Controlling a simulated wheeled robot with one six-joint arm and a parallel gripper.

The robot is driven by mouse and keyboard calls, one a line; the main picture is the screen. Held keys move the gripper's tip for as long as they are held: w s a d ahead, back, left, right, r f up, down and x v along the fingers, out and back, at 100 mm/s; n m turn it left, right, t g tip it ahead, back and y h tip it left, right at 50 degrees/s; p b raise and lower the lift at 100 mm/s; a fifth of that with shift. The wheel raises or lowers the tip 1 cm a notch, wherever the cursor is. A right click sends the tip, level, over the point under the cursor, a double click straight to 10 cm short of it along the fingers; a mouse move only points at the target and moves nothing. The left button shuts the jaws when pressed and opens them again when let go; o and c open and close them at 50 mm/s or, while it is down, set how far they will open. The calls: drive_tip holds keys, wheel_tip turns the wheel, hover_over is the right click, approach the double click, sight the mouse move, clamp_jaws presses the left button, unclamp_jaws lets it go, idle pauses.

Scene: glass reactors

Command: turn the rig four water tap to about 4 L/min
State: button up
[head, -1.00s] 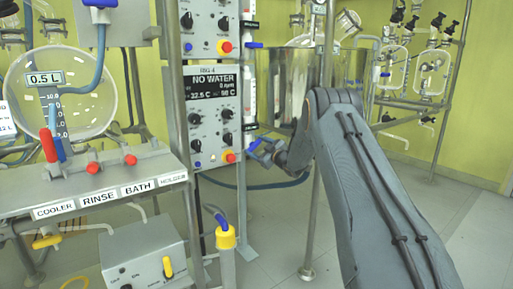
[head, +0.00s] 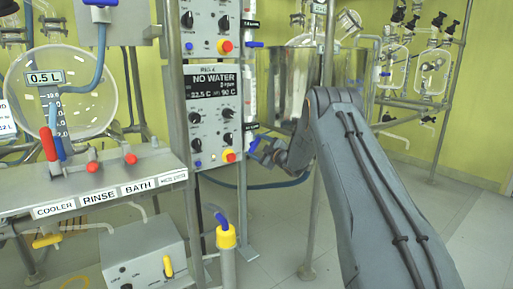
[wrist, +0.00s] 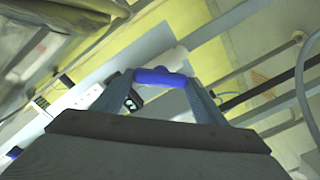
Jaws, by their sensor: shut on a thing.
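The rig four control panel (head: 214,115) stands near the centre of the head view, its display (head: 213,82) reading NO WATER. A flow tube (head: 250,100) runs up its right side. The blue tap handle (head: 256,144) is at the foot of that tube. My gripper (head: 262,150) reaches it from the right, below the steel vessel. In the wrist view, the blue handle (wrist: 160,77) lies between the two fingertips of my gripper (wrist: 162,84), which is shut on it. The flow reading on the tube is too small to make out.
A steel vessel (head: 290,85) hangs just above my gripper, with an upright pole (head: 312,230) beside it. A bench with labelled holders (head: 100,185) stands at left. A yellow-capped post (head: 226,238) rises in front. Floor at right is clear.

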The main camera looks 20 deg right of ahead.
drive_tip(key=o, duration=1.1)
drive_tip(key=shift+a, duration=0.1)
drive_tip(key=shift+c, duration=0.2)
drive_tip(key=p+v, duration=0.2)
drive_tip(key=v, duration=0.6)
drive_tip(key=shift+w, duration=0.1)
